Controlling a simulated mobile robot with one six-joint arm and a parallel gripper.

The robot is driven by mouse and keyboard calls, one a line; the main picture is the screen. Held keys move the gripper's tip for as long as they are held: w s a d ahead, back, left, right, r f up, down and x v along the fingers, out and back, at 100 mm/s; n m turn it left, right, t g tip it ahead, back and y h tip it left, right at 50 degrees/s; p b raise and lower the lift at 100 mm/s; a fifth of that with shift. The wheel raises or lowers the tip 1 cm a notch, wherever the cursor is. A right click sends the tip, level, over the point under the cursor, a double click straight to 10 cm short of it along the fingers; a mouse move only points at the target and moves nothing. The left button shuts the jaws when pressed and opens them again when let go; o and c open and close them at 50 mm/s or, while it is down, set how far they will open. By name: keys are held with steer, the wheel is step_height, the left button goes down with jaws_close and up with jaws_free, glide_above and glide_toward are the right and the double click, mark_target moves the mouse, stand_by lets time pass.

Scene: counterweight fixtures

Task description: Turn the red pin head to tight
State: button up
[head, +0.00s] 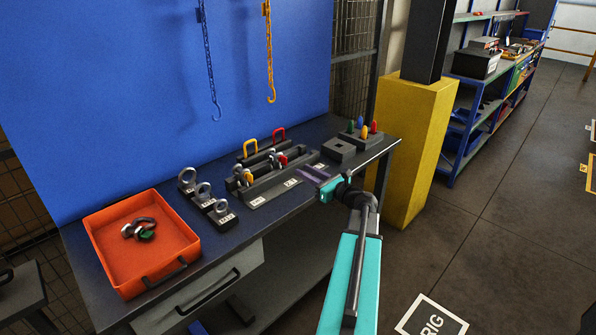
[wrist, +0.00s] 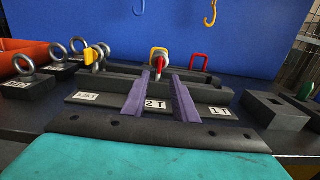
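The red pin head (head: 283,160) sits on a silver shackle at the right part of a dark fixture rail (head: 262,190) on the bench. In the wrist view the red pin head (wrist: 160,63) shows beyond the gap between my fingers, above the "2 T" label. Whether the pin is tight cannot be told. My gripper (head: 319,180) has purple fingers and is in front and to the right of the rail. Its fingers stand apart with nothing between them; the gripper (wrist: 158,93) is short of the pin head and not touching it.
A yellow pin head (wrist: 90,54) is left of the red one. Yellow (head: 250,147) and red (head: 279,134) bows stand behind. Eye blocks (head: 222,213) and an orange tray (head: 112,262) lie left. A holed block (head: 338,150) and coloured pegs (head: 361,128) stand right. Chains hang behind.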

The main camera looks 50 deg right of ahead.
steer(key=s, duration=0.4)
steer(key=shift+s+a+b, duration=0.1)
steer(key=shift+a+b, duration=0.05)
steer(key=shift+b, duration=0.15)
stand_by(0.5)
